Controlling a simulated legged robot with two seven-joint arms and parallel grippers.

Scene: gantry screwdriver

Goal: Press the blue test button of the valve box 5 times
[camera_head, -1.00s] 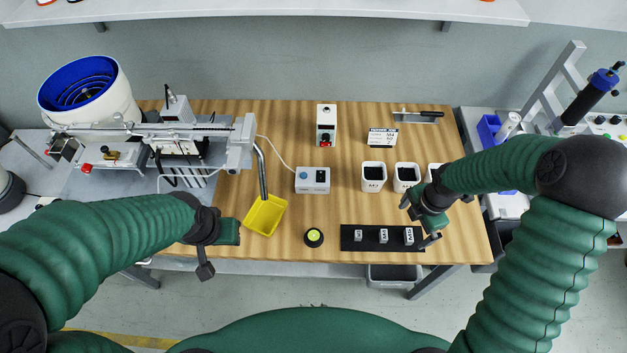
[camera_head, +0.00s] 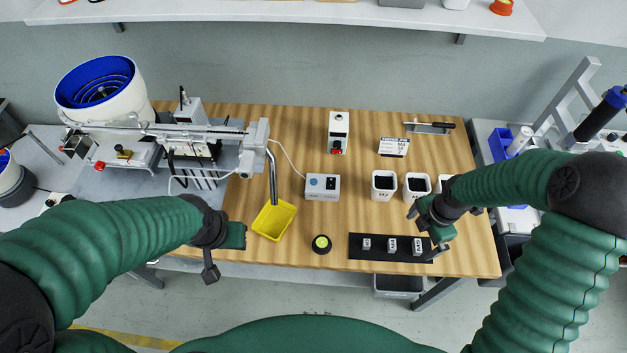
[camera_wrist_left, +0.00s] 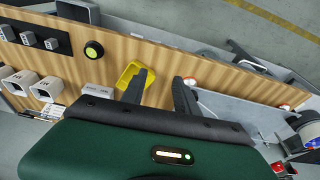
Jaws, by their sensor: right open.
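The valve box (camera_head: 322,191) is a small white box standing on the middle of the wooden table. Its round blue button (camera_head: 313,182) is on the top left, with dark details to its right. My left gripper (camera_head: 216,258) is in front of and left of the box, near the table's front edge, apart from it. The left wrist view shows its two dark fingers (camera_wrist_left: 160,77) spread with nothing between them. My right gripper (camera_head: 428,235) is open and empty over the right of the table, by the black rack.
A yellow bin (camera_head: 274,220) stands left of the box, beneath a metal chute (camera_head: 271,175). A black puck with a yellow-green top (camera_head: 321,244) and a black rack (camera_head: 375,253) lie in front. White cups (camera_head: 383,185) stand right. A red-switch box (camera_head: 338,131) stands behind.

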